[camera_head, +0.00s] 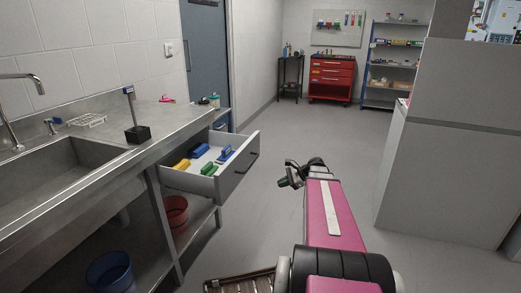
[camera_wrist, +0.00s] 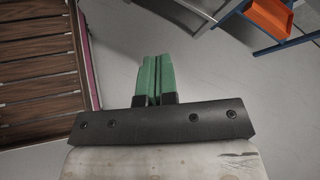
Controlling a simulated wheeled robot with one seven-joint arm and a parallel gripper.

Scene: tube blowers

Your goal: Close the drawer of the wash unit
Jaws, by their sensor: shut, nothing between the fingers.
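The drawer (camera_head: 228,184) of the wash unit is pulled out toward the right, with a dark handle on its grey front. Blue, yellow and green items lie inside it. The wash unit (camera_head: 150,148) is a long steel counter with a sink on the left. My gripper (camera_head: 284,182) is to the right of the drawer front, apart from it, at the end of my pink arm. In the wrist view the green fingers (camera_wrist: 155,76) are together with nothing between them. The drawer is not recognisable in the wrist view.
A blue bucket (camera_head: 110,271) and a red bucket (camera_head: 175,214) stand on the lower shelf. A large grey block (camera_head: 455,150) stands at right. A red tool cabinet (camera_head: 331,80) and shelves (camera_head: 392,85) stand at the back.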

